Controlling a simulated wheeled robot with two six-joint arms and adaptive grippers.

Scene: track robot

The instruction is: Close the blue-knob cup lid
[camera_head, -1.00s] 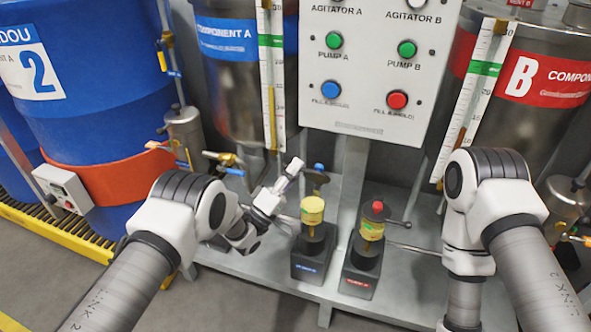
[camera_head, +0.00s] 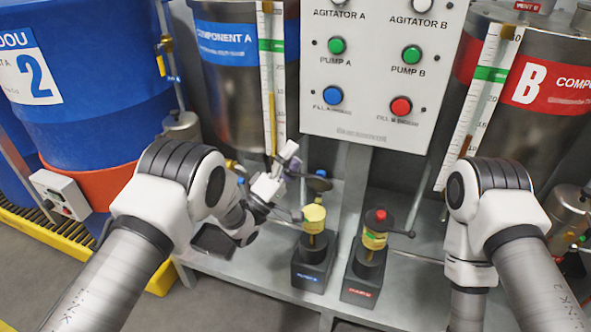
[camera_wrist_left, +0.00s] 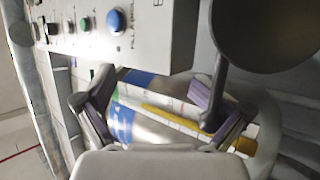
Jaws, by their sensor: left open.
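The blue-knob cup lid (camera_head: 319,184) is a small dark disc with a blue knob (camera_head: 320,172). It stands raised behind its yellow-topped cup (camera_head: 313,218), whose black base has a blue label. My left gripper (camera_head: 292,182) is open just left of the lid, with one finger up and one low near the cup. In the left wrist view, a large dark disc (camera_wrist_left: 262,28) on a thin arm, apparently this lid, is close at upper right. The open left gripper (camera_wrist_left: 150,95) has nothing between its fingers. My right arm shows at right, but its gripper is hidden.
A red-knob cup (camera_head: 374,238) on its black stand is right of the blue one, its lid closed. A control panel (camera_head: 375,130) with buttons hangs above. Steel tanks and the clear gauge of tank A (camera_head: 268,80) stand behind. A blue drum (camera_head: 85,90) is at left.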

